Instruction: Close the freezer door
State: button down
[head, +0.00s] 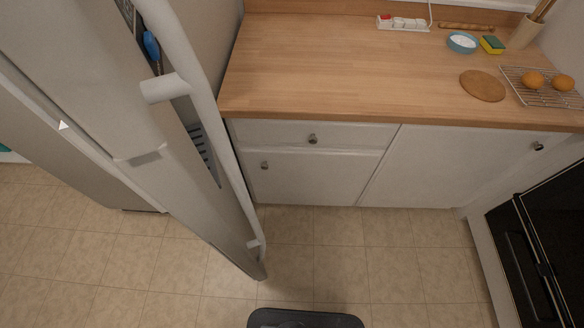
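The freezer door (195,205) stands open on the left, seen nearly edge-on, and reaches out over the floor. A blue piece (151,45) and a dark slotted patch show behind the handle. Further left is another pale panel (75,145) with a small white triangle mark; I cannot tell whether it is the cabinet or a second door. The hinge and the freezer's inside are not clearly visible. My gripper is not in view.
A wooden counter (330,65) over white cabinets (325,175) stands ahead, holding a power strip, a blue bowl (462,43) and a rack (510,85) with round brown items. A black oven (545,245) is at right. Tiled floor (370,255) is clear between.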

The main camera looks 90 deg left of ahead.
aim_at(158, 127)
jog(key=i, duration=1)
jog(key=u, duration=4.6)
jog(key=k, duration=0.5)
jog(key=u, duration=0.45)
jog(key=i, duration=1.15)
jog(key=z, duration=0.4)
